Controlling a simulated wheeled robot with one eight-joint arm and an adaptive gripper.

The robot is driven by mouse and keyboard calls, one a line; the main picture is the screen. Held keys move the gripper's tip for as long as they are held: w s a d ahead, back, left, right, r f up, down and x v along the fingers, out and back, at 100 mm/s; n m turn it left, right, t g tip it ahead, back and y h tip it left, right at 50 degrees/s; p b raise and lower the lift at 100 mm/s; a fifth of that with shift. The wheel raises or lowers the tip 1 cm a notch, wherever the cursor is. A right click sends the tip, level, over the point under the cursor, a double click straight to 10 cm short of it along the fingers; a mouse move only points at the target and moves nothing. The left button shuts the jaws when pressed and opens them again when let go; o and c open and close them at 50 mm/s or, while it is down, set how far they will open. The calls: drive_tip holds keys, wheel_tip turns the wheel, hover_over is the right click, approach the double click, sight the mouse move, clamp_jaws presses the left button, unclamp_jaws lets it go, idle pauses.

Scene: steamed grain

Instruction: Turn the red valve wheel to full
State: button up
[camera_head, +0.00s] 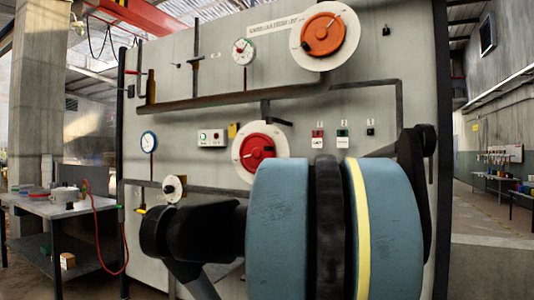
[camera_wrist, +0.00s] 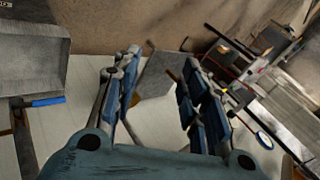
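The red valve wheel (camera_head: 262,146) is on a round white plate on the upright grey panel, left of centre in the head view. I cannot make out the red wheel in the wrist view.
An orange wheel (camera_head: 323,36) sits higher on the panel (camera_head: 215,100). A cluttered table (camera_head: 50,208) stands at left.

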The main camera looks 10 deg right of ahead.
drive_tip(key=w+d+r+m+t+y, duration=0.1)
drive_tip(key=w+d+r+m+t, duration=0.15)
drive_tip(key=w+r, duration=0.45)
drive_tip(key=w+d+r+m+t+y, duration=0.1)
drive_tip(key=w+d+r+t, duration=0.2)
drive_tip(key=r, duration=0.8)
drive_tip(key=m+t, duration=0.3)
drive_tip(key=t, duration=0.1)
approach(270, 149)
drive_tip(key=x, duration=1.1)
drive_tip(key=shift+w+a, duration=0.1)
drive_tip(key=shift+w, duration=0.2)
clamp_jaws()
